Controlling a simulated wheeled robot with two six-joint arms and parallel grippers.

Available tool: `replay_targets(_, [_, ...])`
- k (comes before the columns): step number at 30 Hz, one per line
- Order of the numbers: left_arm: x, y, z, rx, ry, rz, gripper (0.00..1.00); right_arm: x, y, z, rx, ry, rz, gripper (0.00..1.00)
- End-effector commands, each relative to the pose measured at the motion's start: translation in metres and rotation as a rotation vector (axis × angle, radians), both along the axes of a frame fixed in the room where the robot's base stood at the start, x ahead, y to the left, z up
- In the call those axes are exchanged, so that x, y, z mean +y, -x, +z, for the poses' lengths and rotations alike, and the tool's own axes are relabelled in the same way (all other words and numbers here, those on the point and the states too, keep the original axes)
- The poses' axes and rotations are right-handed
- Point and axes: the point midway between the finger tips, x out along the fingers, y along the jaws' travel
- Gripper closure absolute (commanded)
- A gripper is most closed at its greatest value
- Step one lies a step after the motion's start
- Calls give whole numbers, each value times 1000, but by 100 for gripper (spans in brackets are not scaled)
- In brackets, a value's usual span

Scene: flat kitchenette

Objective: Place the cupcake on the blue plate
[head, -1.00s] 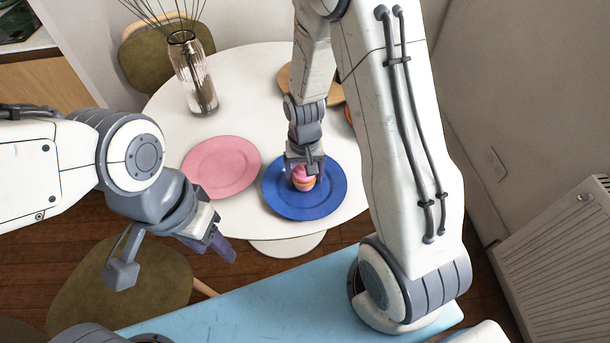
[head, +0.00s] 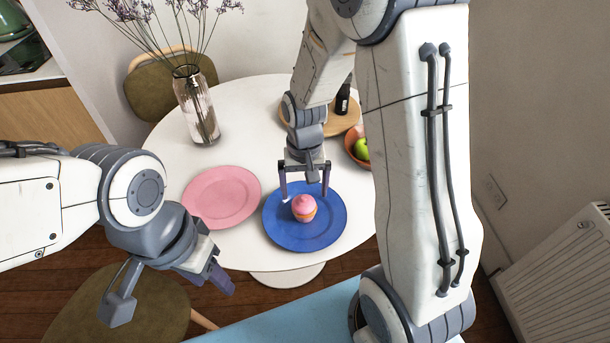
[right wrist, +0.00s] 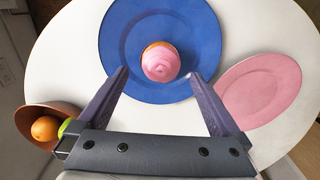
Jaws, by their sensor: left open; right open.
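In the right wrist view the cupcake (right wrist: 160,62) shows from above on the blue plate (right wrist: 118,35), beyond the fingertips. My right gripper (head: 305,192) is open and empty, just behind and above the cupcake, apart from it. Its two fingers also show in the right wrist view (right wrist: 158,80), with nothing between them. My left gripper (head: 170,295) is open and empty, off the table at the lower left.
A pink plate (head: 222,197) lies left of the blue plate on the white round table (head: 240,110). A glass vase (head: 197,105) with stems stands at the back left. A bowl of fruit (head: 352,148) and a wooden board (head: 338,125) are behind, near my right arm.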

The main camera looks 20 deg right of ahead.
Motion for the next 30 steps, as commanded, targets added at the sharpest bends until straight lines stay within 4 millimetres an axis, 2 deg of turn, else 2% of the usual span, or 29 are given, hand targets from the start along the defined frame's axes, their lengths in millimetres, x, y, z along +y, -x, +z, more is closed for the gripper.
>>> replay_targets(1, [0,0,2,0,0,0,50,0,-2,12,-6,0,0,0])
replay_targets(3, [0,0,3,0,0,0,50,0,-1,24,-5,-1,0,0])
replay_targets(8, [0,0,4,0,0,0,50,0,0,40,-1,-1,1,0])
replay_targets(11, [0,0,4,0,0,0,50,11,6,50,-6,-2,44,0])
replay_targets(14, [0,0,4,0,0,0,50,45,29,69,-17,-14,186,0])
replay_targets(18, [0,0,4,0,0,0,50,97,90,96,-33,-39,485,0])
replay_targets(21, [0,0,4,0,0,0,50,117,135,108,-39,-58,680,0])
replay_targets(25, [0,0,4,0,0,0,50,126,175,114,-41,-77,853,0])
replay_targets(27, [0,0,4,0,0,0,50,126,185,115,-42,-82,900,0])
replay_targets(30, [0,0,4,0,0,0,50,126,190,115,-40,-85,922,0])
